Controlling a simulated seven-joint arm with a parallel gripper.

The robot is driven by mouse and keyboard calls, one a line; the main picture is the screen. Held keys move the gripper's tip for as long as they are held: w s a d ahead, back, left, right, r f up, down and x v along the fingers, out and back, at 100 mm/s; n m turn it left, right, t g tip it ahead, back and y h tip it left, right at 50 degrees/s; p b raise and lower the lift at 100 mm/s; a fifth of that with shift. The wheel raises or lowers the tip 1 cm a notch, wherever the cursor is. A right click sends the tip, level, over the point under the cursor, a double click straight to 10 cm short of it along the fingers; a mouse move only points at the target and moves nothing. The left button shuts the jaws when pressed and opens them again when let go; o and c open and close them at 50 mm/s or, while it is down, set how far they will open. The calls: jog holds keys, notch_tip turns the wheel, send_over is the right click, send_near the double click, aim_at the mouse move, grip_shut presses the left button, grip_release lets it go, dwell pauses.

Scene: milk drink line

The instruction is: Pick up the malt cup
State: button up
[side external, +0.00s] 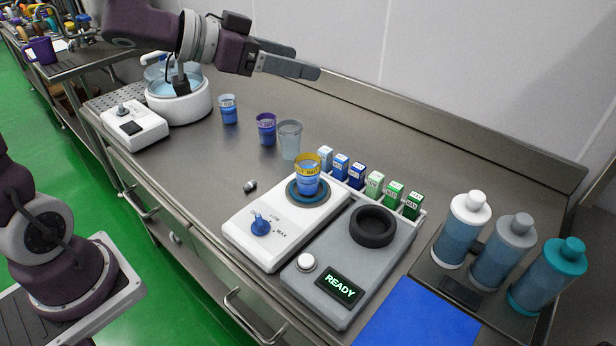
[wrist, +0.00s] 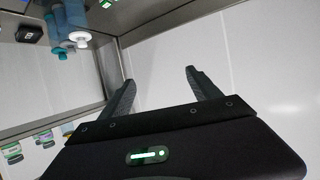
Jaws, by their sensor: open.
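A blue cup with a yellow lettered band (side external: 308,178) stands upright on the round dark pad of a white device (side external: 258,232). Its lettering is small but seems to include "MALT". A blue cup with a white label (side external: 228,111), a purple-rimmed blue cup (side external: 266,131) and a clear greyish cup (side external: 290,141) stand on the steel counter behind it. My gripper (side external: 304,61) is open and empty, high above the counter near the back wall, apart from all cups. The wrist view also shows my gripper (wrist: 160,76) with fingers spread and no cup between them.
A grey device with a READY display (side external: 340,287) adjoins the white one. Several bottles (side external: 497,250) stand at right. A water bath (side external: 180,103) stands at left. The counter's left-front middle is mostly clear.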

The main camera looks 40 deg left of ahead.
aim_at(298, 166)
notch_tip(298, 166, down, 22)
jog(key=shift+a+f, duration=0.1)
jog(key=x, duration=0.7)
jog(key=shift+a+f, duration=0.2)
jog(key=shift+f, duration=0.1)
grip_shut()
